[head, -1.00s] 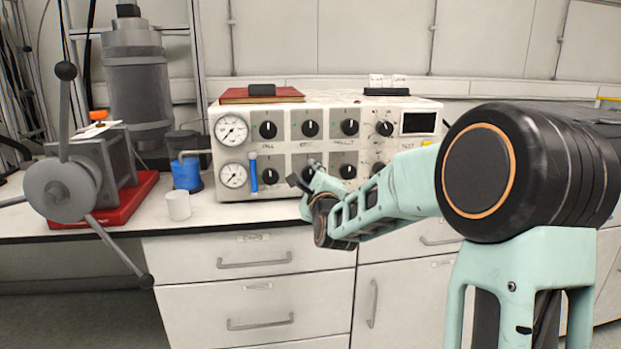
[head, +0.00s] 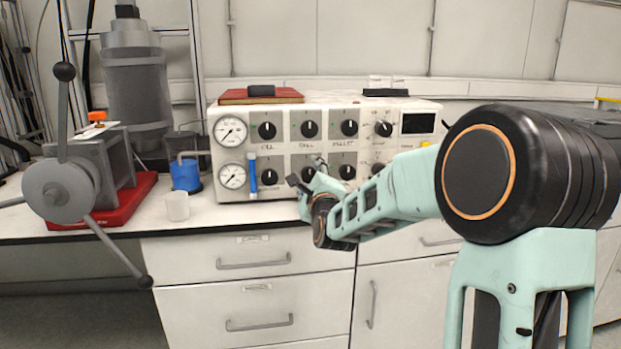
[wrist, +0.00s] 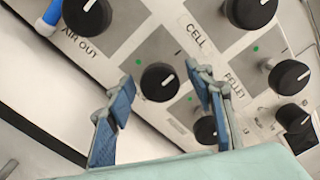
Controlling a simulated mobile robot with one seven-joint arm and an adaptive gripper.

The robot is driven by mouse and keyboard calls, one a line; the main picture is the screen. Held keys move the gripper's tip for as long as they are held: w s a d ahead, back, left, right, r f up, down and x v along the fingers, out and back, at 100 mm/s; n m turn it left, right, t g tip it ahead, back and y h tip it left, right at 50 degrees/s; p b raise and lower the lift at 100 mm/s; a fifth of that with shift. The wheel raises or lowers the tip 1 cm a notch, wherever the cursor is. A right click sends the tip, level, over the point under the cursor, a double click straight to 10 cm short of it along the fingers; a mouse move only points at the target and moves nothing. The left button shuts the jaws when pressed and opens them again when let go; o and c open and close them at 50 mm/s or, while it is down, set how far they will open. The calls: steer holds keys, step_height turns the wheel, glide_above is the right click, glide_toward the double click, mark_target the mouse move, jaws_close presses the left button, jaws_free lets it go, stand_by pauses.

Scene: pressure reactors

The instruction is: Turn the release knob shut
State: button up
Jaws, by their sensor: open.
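My gripper (wrist: 163,84) is open, with its two blue fingers apart on either side of a round black knob (wrist: 160,82) in the wrist view. The knob has a white pointer line and sits on a grey plate with a green dot. I cannot tell whether the fingers touch it. No label naming it the release knob is readable. In the head view my gripper (head: 305,180) is in front of the lower row of the white control panel (head: 290,108) and hides part of that row's middle.
Nearby knobs include one marked AIR OUT (wrist: 87,15), one above CELL (wrist: 250,10) and one by PELLET (wrist: 288,77). A blue tube (head: 252,176) and pressure gauges (head: 231,130) are at the panel's left. A white cup (head: 177,206) and blue-filled container (head: 186,174) stand further left.

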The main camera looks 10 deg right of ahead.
steer(key=s, duration=1.2)
